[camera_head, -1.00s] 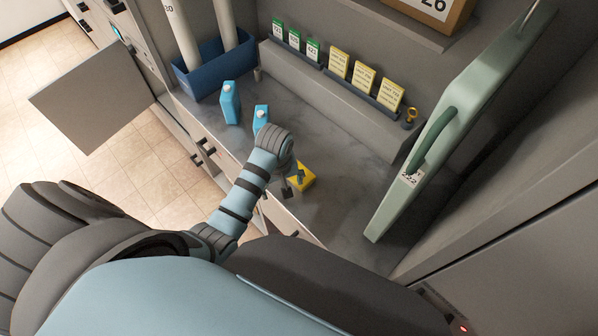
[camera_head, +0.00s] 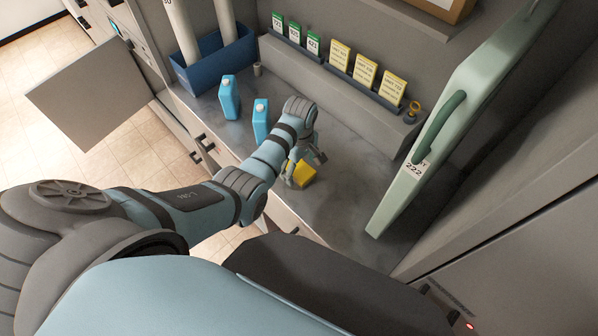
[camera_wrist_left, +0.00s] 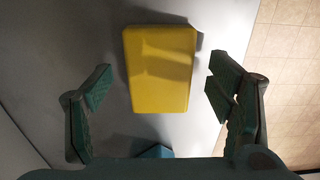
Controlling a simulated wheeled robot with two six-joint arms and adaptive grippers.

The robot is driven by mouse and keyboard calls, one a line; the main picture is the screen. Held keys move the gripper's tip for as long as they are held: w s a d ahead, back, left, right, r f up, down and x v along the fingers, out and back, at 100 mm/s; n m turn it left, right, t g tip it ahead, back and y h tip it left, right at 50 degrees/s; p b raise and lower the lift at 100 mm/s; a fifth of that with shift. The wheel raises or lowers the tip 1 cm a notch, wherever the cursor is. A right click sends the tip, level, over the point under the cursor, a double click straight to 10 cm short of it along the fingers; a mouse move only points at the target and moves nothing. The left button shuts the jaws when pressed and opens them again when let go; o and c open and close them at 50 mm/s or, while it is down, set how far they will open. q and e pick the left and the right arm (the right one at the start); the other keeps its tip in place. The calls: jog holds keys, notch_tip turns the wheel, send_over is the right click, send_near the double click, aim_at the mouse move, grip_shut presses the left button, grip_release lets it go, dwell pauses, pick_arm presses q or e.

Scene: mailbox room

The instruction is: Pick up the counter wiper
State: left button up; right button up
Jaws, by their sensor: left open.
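The counter wiper looks like a yellow block (camera_head: 302,178) lying on the grey counter, near its front edge. In the left wrist view the yellow block (camera_wrist_left: 160,60) is whole and lies between and beyond the fingers. My left gripper (camera_head: 304,168) is over the block and partly hides it in the head view. In the wrist view the left gripper's fingers (camera_wrist_left: 162,85) are spread wide, one on each side, with gaps to the block. Nothing is held. My right gripper is not in view.
Two blue bottles (camera_head: 229,98) stand on the counter (camera_head: 345,200) left of my arm. A blue bin (camera_head: 215,68) with tubes is at the back left. A grey ledge holds green and yellow cards (camera_head: 365,77). A pale green door panel (camera_head: 440,130) stands at the right.

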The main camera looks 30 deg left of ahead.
pick_arm(q)
jog(key=shift+f, duration=0.45)
jog(key=shift+c, duration=0.2)
jog(key=shift+r, duration=0.1)
jog(key=c, duration=1.2)
